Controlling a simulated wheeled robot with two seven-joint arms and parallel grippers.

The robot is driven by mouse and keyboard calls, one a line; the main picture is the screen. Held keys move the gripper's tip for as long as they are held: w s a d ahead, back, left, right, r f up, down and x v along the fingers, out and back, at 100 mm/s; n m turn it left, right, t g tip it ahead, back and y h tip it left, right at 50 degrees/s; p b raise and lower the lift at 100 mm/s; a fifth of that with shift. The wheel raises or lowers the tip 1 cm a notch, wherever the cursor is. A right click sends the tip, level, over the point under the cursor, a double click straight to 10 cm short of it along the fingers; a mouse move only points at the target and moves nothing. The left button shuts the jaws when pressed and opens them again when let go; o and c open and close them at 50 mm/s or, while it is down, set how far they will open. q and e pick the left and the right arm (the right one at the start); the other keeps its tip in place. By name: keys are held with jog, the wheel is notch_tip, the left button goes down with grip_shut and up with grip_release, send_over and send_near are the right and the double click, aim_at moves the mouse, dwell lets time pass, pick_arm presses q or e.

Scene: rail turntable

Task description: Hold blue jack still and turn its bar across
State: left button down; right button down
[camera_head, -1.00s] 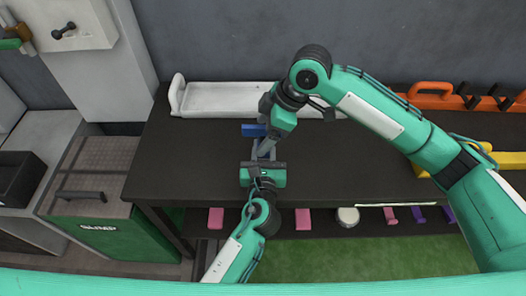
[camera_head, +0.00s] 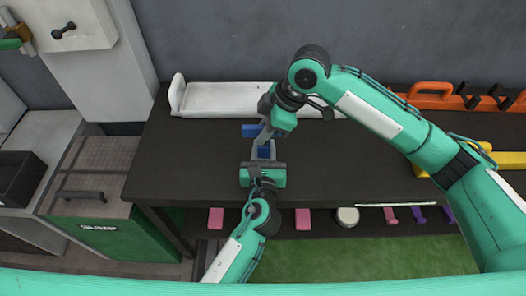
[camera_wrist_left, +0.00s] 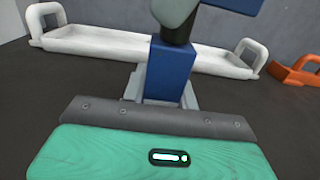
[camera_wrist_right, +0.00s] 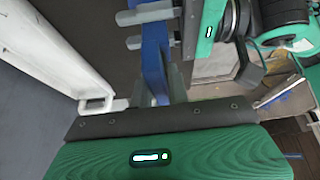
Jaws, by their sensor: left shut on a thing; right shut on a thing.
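The blue jack (camera_head: 264,152) stands on the dark bench. Its blue post (camera_wrist_left: 172,72) rises between my left fingers in the left wrist view, with a dark neck (camera_wrist_left: 180,33) above it. My left gripper (camera_head: 264,150) is shut on this post from the front. The jack's blue bar (camera_head: 250,131) sticks out to the left at the top. My right gripper (camera_head: 264,134) is shut on the bar, which also runs between its fingers in the right wrist view (camera_wrist_right: 153,60). The right fingers partly hide the bar and neck.
A white tray (camera_head: 225,100) lies behind the jack along the wall. Orange (camera_head: 432,96) and yellow (camera_head: 510,160) things stand at the right. The bench (camera_head: 190,155) is clear left of the jack. Pink pieces (camera_head: 216,218) lie on a lower shelf.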

jog(key=shift+n+g, duration=0.6)
jog(key=shift+n, duration=0.8)
jog(key=shift+n+g+h, duration=0.3)
jog(key=shift+n+g, duration=0.1)
jog(key=shift+n, duration=1.2)
jog(key=shift+g, duration=0.3)
jog(key=n+h, duration=0.1)
jog(key=n, duration=0.1)
jog(key=shift+n+g, duration=0.4)
jog(key=shift+n, duration=0.3)
